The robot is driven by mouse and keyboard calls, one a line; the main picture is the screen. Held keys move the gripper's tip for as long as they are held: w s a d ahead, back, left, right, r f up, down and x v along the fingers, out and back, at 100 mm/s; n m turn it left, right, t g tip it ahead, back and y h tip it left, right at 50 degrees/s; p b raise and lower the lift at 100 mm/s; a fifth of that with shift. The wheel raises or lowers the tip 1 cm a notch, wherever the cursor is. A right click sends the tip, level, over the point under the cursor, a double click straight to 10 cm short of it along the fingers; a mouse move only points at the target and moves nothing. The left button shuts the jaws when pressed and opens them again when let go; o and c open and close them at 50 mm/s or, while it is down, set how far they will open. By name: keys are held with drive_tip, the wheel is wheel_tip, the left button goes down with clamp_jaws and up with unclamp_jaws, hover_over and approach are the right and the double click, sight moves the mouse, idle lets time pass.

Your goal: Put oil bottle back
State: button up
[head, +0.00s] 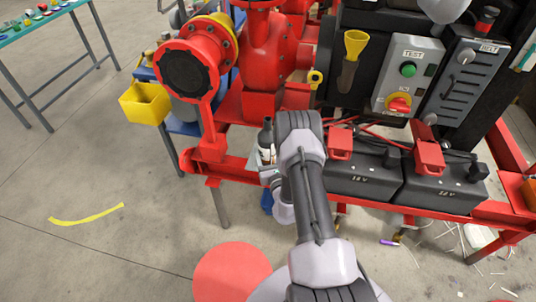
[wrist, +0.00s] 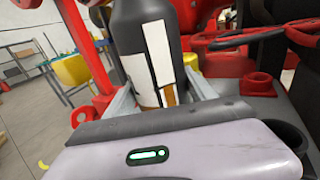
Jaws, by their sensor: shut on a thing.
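The oil bottle (head: 266,141) is dark with a white label and stands about upright at the front edge of the red skid, left of my arm. It also fills the upper middle of the wrist view (wrist: 147,45), where its label shows white and brown patches. My gripper (wrist: 160,95) is shut on the bottle, with one grey finger on each side of its lower body. In the head view my gripper (head: 267,170) is partly hidden by my own arm. The bottle's base is hidden, so I cannot tell whether it touches anything below.
The red pump flange (head: 185,75) rises left of the bottle, with a yellow bin (head: 145,103) beyond. Black batteries (head: 362,180) with red clamps sit close on the right. The floor at left is mostly clear.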

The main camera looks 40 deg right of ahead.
drive_tip(key=shift+f, duration=0.1)
drive_tip(key=o, duration=1.6)
